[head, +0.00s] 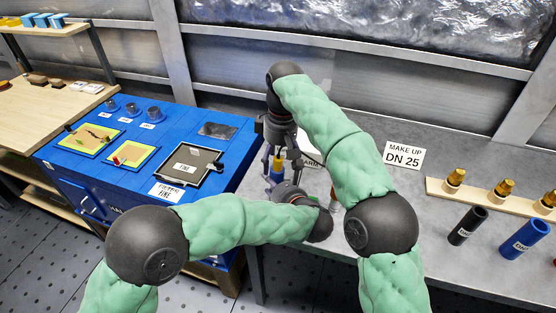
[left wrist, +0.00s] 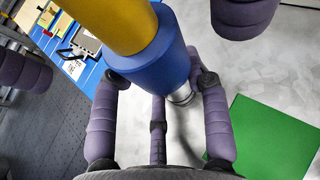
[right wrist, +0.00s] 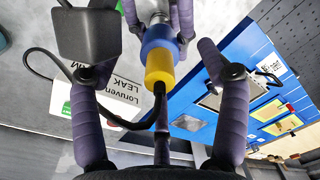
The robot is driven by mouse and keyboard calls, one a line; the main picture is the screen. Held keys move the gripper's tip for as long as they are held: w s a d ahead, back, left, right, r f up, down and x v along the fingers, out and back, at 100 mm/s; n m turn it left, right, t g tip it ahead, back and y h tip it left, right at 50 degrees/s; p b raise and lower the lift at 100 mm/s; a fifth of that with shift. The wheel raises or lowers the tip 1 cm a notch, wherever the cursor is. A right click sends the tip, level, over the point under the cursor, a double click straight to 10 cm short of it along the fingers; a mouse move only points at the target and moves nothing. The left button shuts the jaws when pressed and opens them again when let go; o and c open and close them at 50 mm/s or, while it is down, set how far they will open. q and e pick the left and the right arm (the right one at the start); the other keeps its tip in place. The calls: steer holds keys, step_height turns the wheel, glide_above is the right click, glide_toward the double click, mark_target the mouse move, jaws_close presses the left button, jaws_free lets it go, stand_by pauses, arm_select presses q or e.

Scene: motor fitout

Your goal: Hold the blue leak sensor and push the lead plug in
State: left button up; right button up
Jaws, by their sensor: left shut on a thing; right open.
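The blue leak sensor (left wrist: 158,62) is a blue cylinder with a metal end. My left gripper (head: 276,180) is shut on it, and the fingers (left wrist: 160,85) close round its body. The yellow lead plug (right wrist: 159,67) sits against the sensor's end, in line with it. I cannot tell how deep it is seated. A black cable (right wrist: 150,115) leaves the plug. My right gripper (head: 279,152) is open over the plug. In the right wrist view, its fingers (right wrist: 160,75) are spread wide, apart from the plug.
A green square (left wrist: 265,135) is on the grey bench. The blue cabinet (head: 215,180) stands left. A rack of brass fittings (head: 500,195) and pipe pieces (head: 525,238) are right.

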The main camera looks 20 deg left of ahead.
arm_select(q)
steer(key=shift+f, duration=0.15)
arm_select(e)
steer(key=shift+r, duration=2.75)
arm_select(q)
steer(key=o, duration=1.9)
steer(key=shift+d, duration=0.1)
